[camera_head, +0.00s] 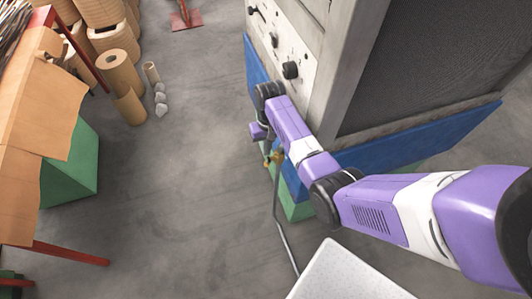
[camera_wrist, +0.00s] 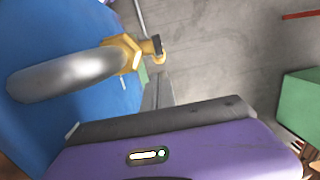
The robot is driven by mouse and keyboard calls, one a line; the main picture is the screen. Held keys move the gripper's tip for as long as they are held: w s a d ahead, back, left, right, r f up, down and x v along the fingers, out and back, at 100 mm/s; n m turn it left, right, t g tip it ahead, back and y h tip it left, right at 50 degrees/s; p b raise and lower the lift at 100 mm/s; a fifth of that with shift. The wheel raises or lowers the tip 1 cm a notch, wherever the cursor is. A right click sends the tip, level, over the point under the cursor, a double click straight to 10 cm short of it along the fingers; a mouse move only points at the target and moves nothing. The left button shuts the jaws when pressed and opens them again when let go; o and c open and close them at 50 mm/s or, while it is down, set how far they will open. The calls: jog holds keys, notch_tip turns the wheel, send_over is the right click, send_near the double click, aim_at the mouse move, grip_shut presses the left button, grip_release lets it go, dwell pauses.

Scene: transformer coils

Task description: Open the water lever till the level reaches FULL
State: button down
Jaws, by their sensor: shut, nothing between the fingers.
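A brass valve (camera_head: 274,158) sits low beside the blue base of the cabinet in the head view, with a grey pipe running down from it. In the wrist view, the brass fitting (camera_wrist: 124,54) joins a thick grey curved pipe (camera_wrist: 62,78), and a small dark piece (camera_wrist: 156,45) sticks out at its right; I cannot tell whether this is the lever. My gripper (camera_wrist: 158,92) is shut and empty, just below and right of the fitting in the wrist view. In the head view my gripper is mostly hidden by my arm. I cannot make out a level gauge or a FULL mark.
The cabinet (camera_head: 352,60) has a panel with dark knobs (camera_head: 290,70) and stands on a blue base (camera_head: 400,143). A white speckled surface (camera_head: 345,275) is at the bottom. Cardboard rolls (camera_head: 119,72) and a green block (camera_head: 72,165) stand left. The floor between is clear.

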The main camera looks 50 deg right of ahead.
jog(key=w+a+r+n+h+b, duration=0.1)
jog(key=w+r+n+h, duration=0.15)
jog(key=r, duration=0.75)
notch_tip(320, 180, down, 12)
jog(key=s+p, duration=0.1)
jog(key=s, duration=0.1)
jog(key=shift+s+a+r+t+p, duration=0.25)
jog(key=shift+s+a+t+p, duration=0.05)
jog(key=shift+s+a+t, duration=0.1)
jog(key=shift+w+y, duration=0.1)
jog(key=shift+y, duration=0.15)
